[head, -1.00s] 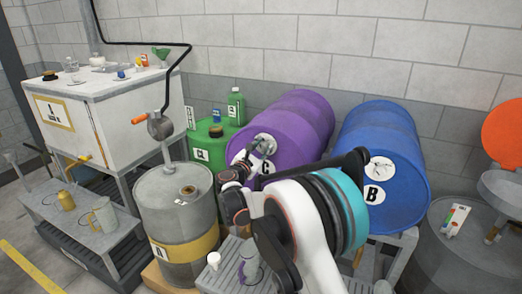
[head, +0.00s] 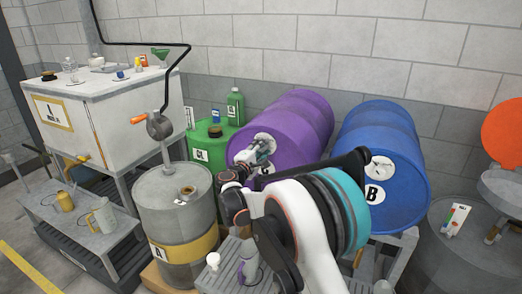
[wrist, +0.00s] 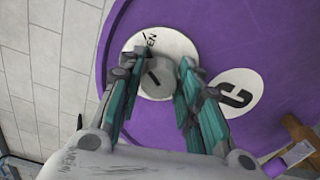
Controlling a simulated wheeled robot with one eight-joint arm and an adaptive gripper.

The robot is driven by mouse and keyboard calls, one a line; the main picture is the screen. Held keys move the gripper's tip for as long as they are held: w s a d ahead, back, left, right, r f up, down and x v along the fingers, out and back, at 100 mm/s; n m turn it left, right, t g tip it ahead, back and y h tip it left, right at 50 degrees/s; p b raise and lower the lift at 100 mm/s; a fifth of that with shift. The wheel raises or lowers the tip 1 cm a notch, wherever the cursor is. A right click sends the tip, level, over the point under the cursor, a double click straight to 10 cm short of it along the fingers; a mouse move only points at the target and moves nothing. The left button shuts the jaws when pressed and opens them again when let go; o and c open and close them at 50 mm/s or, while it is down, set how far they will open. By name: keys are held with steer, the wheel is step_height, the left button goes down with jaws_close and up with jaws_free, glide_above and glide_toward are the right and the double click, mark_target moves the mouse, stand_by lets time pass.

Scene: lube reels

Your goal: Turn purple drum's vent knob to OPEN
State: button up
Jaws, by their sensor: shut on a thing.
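The purple drum (head: 300,115) lies on its side on a stand, its end facing me. It also fills much of the wrist view (wrist: 255,40). In the wrist view the grey vent knob (wrist: 157,77) sits on a round white dial plate (wrist: 180,45) on the drum end. A dark line marks the knob's face, and part of a word ending in "EN" shows at the plate's upper edge. My gripper (wrist: 155,80) is shut on the knob, one finger on each side. In the head view my gripper (head: 258,150) hides most of the plate and knob.
A blue drum (head: 385,140) marked B lies to the right. A grey drum (head: 175,210) with a hand pump stands at the left front.

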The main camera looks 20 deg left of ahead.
steer(key=shift+f+m, duration=0.1)
steer(key=shift+m, duration=0.8)
steer(key=o, duration=1)
steer(key=shift+o, duration=0.2)
steer(key=s, duration=1.2)
steer(key=shift+a, duration=0.45)
